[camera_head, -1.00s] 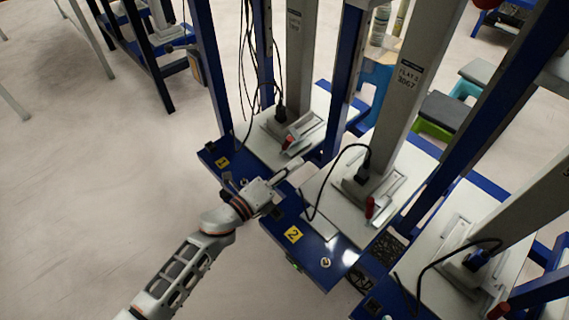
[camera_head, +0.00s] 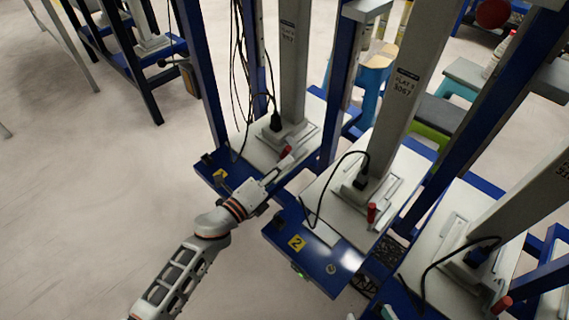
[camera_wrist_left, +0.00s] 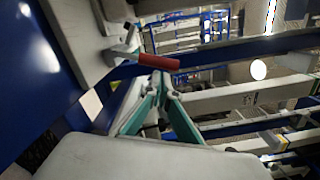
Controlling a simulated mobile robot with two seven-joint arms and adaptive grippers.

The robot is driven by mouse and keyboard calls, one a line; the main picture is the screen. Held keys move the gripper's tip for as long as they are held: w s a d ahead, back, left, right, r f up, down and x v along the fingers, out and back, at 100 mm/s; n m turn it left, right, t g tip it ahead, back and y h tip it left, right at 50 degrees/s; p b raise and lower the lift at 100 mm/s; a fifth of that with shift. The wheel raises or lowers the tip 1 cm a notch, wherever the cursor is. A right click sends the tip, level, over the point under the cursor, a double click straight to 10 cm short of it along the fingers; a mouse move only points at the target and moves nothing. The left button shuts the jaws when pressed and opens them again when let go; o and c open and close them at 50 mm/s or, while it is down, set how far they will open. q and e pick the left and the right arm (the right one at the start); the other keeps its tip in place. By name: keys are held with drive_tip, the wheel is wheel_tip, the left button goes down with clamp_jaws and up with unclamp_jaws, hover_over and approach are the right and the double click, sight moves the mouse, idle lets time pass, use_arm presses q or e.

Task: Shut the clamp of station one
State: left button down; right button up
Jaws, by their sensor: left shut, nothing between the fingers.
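Station one is the left white-topped station with a blue front and a yellow label (camera_head: 220,174) partly hidden by my arm. Its clamp has a short red handle (camera_head: 286,152) beside the foot of the grey column. The red handle also shows in the left wrist view (camera_wrist_left: 158,62), lying roughly level across the picture. My left gripper (camera_head: 284,168) is shut and empty, just in front of the red handle. In the wrist view its fingertips (camera_wrist_left: 160,82) meet just below the handle; I cannot tell whether they touch it. My right gripper is not in view.
Station two, with a yellow label (camera_head: 297,242) and a red clamp handle (camera_head: 372,212), stands to the right. A third station (camera_head: 440,255) is beyond it. Blue posts and hanging black cables (camera_head: 240,90) rise close to station one. The floor at left is clear.

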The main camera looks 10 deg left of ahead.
sight(284, 151)
drive_tip(key=shift+r, duration=0.1)
use_arm(q)
drive_tip(key=shift+w+a+r+n+p, duration=0.25)
drive_tip(key=shift+r+n+p, duration=0.15)
drive_tip(key=shift+n+p, duration=0.1)
drive_tip(key=shift+w+a+r+n+p, duration=0.25)
drive_tip(key=shift+r+n+p, duration=0.1)
drive_tip(key=shift+n+p, duration=0.15)
drive_tip(key=shift+w+a+r+n+p, duration=0.2)
drive_tip(key=shift+a+r+n+p, duration=0.2)
drive_tip(key=shift+n, duration=0.3)
drive_tip(key=a+n+p, duration=0.1)
drive_tip(key=n, duration=0.1)
drive_tip(key=w+n+p, duration=0.1)
drive_tip(key=n, duration=0.1)
drive_tip(key=shift+w+a+f, duration=0.1)
drive_tip(key=shift+a+f, duration=0.1)
drive_tip(key=shift+a, duration=0.2)
use_arm(e)
drive_tip(key=shift+n+g+h, duration=0.5)
drive_tip(key=shift+n+g, duration=0.1)
drive_tip(key=shift+n, duration=0.1)
drive_tip(key=d+f, duration=0.1)
drive_tip(key=s+d+f, duration=0.1)
drive_tip(key=d+f, duration=0.1)
drive_tip(key=shift+s+d, duration=0.3)
drive_tip(key=shift+s, duration=0.1)
drive_tip(key=shift+a+r, duration=0.1)
drive_tip(key=shift+r, duration=0.05)
